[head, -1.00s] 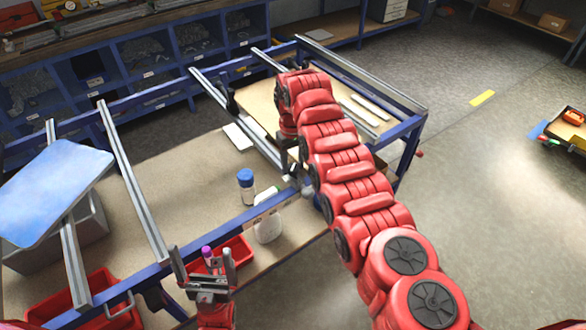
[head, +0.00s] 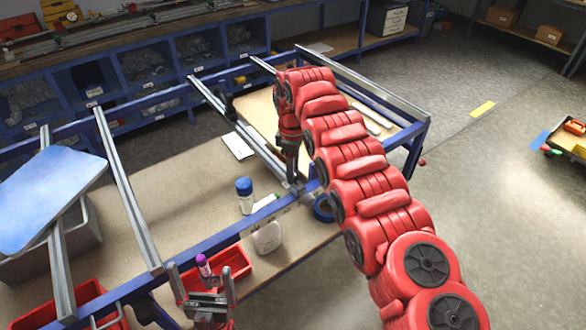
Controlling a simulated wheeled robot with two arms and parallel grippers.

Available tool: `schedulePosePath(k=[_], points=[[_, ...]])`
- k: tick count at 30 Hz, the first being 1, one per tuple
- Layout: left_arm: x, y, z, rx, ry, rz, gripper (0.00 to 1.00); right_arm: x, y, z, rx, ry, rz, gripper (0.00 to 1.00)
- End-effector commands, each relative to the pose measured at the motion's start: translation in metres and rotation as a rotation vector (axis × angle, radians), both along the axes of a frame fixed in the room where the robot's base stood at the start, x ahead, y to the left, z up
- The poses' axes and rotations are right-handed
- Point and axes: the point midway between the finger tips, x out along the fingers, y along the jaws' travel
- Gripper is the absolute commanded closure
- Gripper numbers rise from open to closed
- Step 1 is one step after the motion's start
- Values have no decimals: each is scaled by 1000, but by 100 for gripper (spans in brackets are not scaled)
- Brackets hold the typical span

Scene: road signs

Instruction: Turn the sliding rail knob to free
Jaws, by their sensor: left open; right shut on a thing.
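My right gripper (head: 294,178) reaches down from above at the rail's front end, by the blue front beam (head: 215,232). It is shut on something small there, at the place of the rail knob. The knob itself is hidden by the fingers and too small to make out, so its turn position cannot be told. My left gripper (head: 202,284) is open with its fingers pointing up, near the front beam at the bottom, apart from the rail.
A blue-capped bottle (head: 244,198), a white bottle (head: 267,238) and blue tape (head: 323,208) are near the rail's front end. A red bin (head: 236,262) with a purple-capped tube (head: 203,265) lies behind my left gripper. A blue sign panel (head: 45,195) rests at left.

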Motion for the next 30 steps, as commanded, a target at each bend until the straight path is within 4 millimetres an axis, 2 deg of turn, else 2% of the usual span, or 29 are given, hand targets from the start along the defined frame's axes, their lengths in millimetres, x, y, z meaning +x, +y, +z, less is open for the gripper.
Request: schedulePosePath(k=[9,23,24,29,30], points=[[0,0,1,0,0,0,0,0,0,0,1,0,96,100],[0,0,0,0,0,0,0,0,0,0,1,-1,110,100],[0,0,1,0,0,0,0,0,0,0,1,-1,110,52],[0,0,1,0,0,0,0,0,0,0,1,-1,109,23],[0,0,1,0,0,0,0,0,0,0,1,-1,109,23]])
